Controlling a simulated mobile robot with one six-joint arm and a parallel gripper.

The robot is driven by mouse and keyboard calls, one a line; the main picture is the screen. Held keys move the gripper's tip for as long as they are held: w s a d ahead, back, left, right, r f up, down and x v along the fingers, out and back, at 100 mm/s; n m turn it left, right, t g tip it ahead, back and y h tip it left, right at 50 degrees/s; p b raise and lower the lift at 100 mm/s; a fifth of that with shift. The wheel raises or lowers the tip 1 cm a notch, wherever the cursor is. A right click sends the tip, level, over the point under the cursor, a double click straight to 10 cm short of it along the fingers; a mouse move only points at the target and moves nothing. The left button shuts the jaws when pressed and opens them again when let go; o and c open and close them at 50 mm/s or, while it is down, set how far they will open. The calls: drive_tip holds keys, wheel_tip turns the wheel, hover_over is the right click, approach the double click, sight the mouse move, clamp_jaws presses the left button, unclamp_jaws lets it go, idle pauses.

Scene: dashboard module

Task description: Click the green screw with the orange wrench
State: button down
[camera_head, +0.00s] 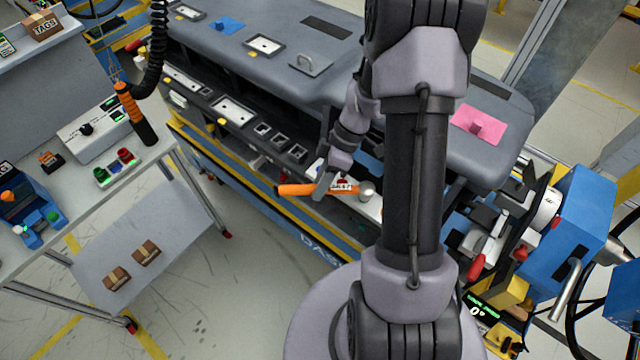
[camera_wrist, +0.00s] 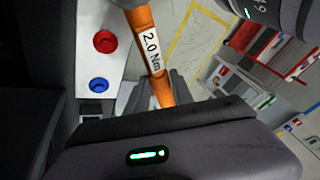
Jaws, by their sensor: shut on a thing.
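My gripper (camera_head: 322,186) is shut on the orange wrench (camera_head: 294,189) at the front of the dashboard module. The wrench lies roughly level in the head view, its orange handle end to the left and its rounded grey head to the right. In the wrist view the orange shaft (camera_wrist: 145,30), with a white "2.0 Nm" label, runs down between my gripper's fingers (camera_wrist: 162,88). A red screw (camera_wrist: 103,41) and a blue screw (camera_wrist: 98,85) sit on a pale plate left of the shaft, apart from it. I cannot make out a green screw on this plate; part of it is hidden.
The grey dashboard (camera_head: 345,88) stands close behind my gripper. A work table (camera_head: 180,150) with a hanging orange-handled tool (camera_head: 135,112) is at left. A blue machine (camera_head: 575,215) stands at right. Floor between table and dashboard is clear.

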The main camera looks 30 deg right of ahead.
drive_tip(key=shift+w+d+m+t+b, duration=0.55)
drive_tip(key=shift+m+b, duration=0.25)
drive_tip(key=shift+b, duration=0.25)
idle(1.6)
drive_tip(key=shift+a, duration=0.15)
drive_tip(key=shift+s+a+n+g, duration=0.2)
drive_tip(key=shift+s+n+g, duration=0.05)
drive_tip(key=shift+n+g, duration=0.15)
